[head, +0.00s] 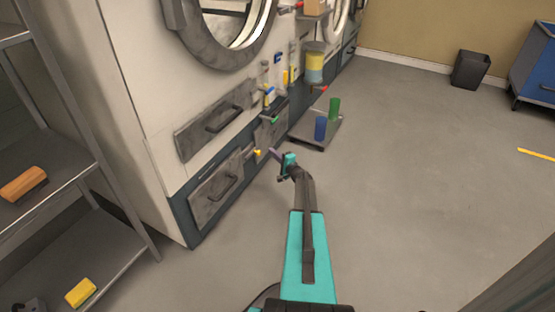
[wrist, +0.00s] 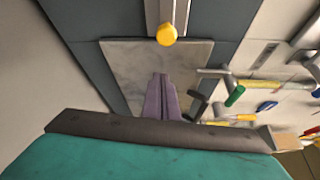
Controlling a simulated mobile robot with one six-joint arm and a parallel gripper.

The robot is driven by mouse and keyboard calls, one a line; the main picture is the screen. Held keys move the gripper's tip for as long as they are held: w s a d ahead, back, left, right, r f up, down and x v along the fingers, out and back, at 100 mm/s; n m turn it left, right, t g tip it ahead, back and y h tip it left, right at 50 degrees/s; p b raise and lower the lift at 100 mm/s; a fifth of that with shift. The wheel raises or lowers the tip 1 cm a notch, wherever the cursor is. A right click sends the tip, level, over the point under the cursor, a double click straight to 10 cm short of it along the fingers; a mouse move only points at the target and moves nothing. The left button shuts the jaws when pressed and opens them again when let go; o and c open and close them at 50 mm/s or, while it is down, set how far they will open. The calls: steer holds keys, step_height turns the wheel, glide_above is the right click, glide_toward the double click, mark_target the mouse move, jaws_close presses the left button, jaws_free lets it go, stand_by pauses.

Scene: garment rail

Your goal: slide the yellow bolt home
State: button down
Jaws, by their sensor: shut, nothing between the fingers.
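The yellow bolt knob (wrist: 167,34) sits at the end of a pale metal bar at the top middle of the wrist view. In the head view the yellow knob (head: 257,153) is small, low on the machine's front, beside the lower drawer. My gripper (wrist: 161,80) has purple fingers that are shut and empty. They point toward the grey panel, below the knob in the wrist view, with a gap between. In the head view my gripper (head: 274,153) is just right of the knob. How far the bolt has slid cannot be told.
Several coloured handles, including a green one (wrist: 235,95), are on the panel front right of my fingers. A low trolley (head: 321,143) with blue and green cylinders stands beyond my gripper. A metal shelf (head: 60,185) is at the left. Open floor lies to the right.

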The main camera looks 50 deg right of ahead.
steer(key=shift+w+a+r+b, duration=0.15)
steer(key=shift+w+a+b, duration=0.35)
steer(key=shift+a, duration=0.35)
steer(key=shift+w+a+r+b, duration=0.1)
steer(key=shift+w+a+b, duration=0.3)
steer(key=shift+w+a, duration=0.3)
steer(key=shift+a, duration=0.1)
steer(key=shift+s, duration=0.1)
steer(key=a+b, duration=0.1)
steer(key=a, duration=0.1)
steer(key=s+a+b, duration=0.1)
steer(key=a, duration=0.1)
steer(key=shift+a+b, duration=0.35)
steer(key=shift+b, duration=0.05)
steer(key=shift+a, duration=0.1)
